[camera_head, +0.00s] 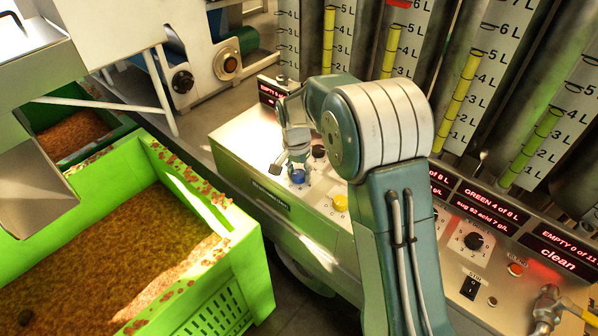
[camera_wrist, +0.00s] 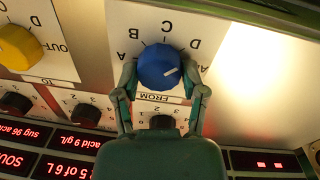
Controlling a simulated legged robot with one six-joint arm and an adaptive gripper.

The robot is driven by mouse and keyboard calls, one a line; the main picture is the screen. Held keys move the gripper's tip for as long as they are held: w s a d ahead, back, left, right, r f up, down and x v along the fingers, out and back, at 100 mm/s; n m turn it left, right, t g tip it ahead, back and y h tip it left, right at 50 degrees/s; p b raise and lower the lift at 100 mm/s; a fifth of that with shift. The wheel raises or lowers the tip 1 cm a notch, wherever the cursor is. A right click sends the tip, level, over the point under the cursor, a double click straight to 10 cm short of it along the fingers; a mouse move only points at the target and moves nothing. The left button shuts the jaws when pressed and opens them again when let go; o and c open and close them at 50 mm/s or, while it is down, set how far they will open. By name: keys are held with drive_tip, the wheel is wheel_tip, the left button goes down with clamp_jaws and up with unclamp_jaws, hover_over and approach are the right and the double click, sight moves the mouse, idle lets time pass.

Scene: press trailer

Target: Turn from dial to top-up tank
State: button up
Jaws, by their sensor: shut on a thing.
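In the wrist view a blue dial (camera_wrist: 158,67) stands on a white panel plate marked FROM, with upside-down letters A, B, C and D around it. Its white pointer line slants up and right, below the D, towards a label at the right that is partly hidden. My gripper (camera_wrist: 160,80) has one finger on each side of the blue dial and is shut on it. In the head view my gripper (camera_head: 296,150) reaches down to the blue dial (camera_head: 298,177) on the console. I cannot make out which column is the top-up tank.
A yellow dial (camera_head: 340,203) sits beside the blue one; it also shows in the wrist view (camera_wrist: 18,46). Black knobs (camera_head: 473,241) and red displays line the console (camera_head: 230,137). Tall scaled columns stand behind. A green crate (camera_head: 258,262) stands at the left.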

sight(295, 172)
drive_tip(key=shift+s+a, duration=0.1)
drive_tip(key=o, duration=1.2)
drive_tip(key=shift+c, duration=0.2)
drive_tip(key=shift+a, duration=0.1)
drive_tip(key=shift+r, duration=0.4)
wheel_tip(295, 172, up, 11)
drive_tip(key=shift+w+a, duration=0.3)
drive_tip(key=shift+a, duration=0.1)
